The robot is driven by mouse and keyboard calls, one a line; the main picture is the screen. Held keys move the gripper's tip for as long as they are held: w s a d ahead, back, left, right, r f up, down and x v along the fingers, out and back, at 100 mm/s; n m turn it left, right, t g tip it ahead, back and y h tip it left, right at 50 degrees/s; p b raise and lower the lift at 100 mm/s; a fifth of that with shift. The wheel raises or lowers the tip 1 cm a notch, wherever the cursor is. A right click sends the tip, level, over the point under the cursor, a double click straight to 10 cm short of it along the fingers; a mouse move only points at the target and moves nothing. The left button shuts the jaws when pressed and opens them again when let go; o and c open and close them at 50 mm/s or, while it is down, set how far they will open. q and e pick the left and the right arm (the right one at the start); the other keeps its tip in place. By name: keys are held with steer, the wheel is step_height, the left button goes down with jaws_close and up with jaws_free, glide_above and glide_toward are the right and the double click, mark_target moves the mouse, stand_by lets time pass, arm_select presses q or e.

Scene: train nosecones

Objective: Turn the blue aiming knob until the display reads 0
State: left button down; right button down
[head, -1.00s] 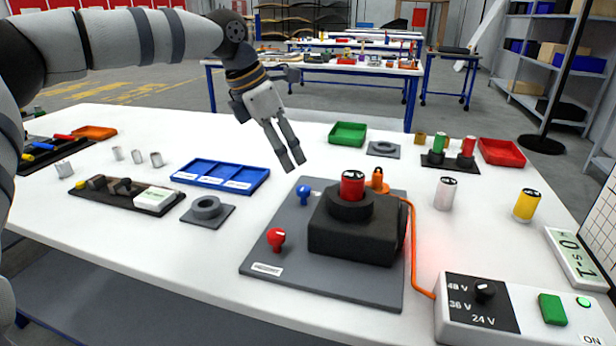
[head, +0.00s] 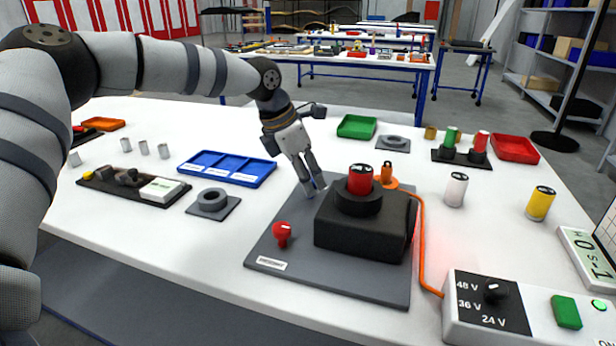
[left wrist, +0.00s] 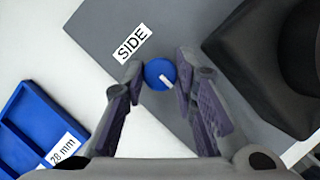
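The blue aiming knob (left wrist: 160,74), round with a white pointer mark, sits on the grey plate (left wrist: 190,22) by a label reading SIDE. My left gripper (left wrist: 160,68) is open, with one finger on each side of the knob; I cannot tell whether either finger touches it. In the head view my left gripper (head: 319,190) reaches down at the back left of the grey plate (head: 290,250) and mostly hides the knob. A display panel (head: 588,260) with dark characters lies at the right edge, seen at a slant; I cannot tell its reading for sure. My right gripper is not in view.
A red knob (head: 282,234) is in front. A blue tray (head: 228,169) lies to the left. An orange cable (head: 422,240) runs to the voltage box (head: 530,305).

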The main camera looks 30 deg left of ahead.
arm_select(q)
steer(key=shift+f, duration=0.1)
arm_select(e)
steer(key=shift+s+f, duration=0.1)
arm_select(q)
steer(key=shift+w+f+m+g+b, duration=0.1)
steer(key=shift+f+m+g+b, duration=0.15)
steer(key=shift+m+b, duration=0.35)
steer(key=m+h+b, duration=0.1)
steer(key=m, duration=0.1)
steer(key=shift+a+m+g, duration=0.1)
steer(key=shift+m+g, duration=0.2)
steer(key=shift+g, duration=0.05)
steer(key=shift+m+g+b, duration=0.4)
steer(key=shift+m+b, duration=0.25)
steer(key=shift+m, duration=0.45)
steer(key=shift+r+m+g+h+b, duration=0.2)
steer(key=shift+m+g+h+b, duration=0.25)
steer(key=shift+m, duration=0.95)
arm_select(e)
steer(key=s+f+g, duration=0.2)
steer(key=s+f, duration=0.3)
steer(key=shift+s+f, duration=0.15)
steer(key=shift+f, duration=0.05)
arm_select(q)
steer(key=c, duration=1.3)
jaws_free()
steer(key=shift+r, duration=0.1)
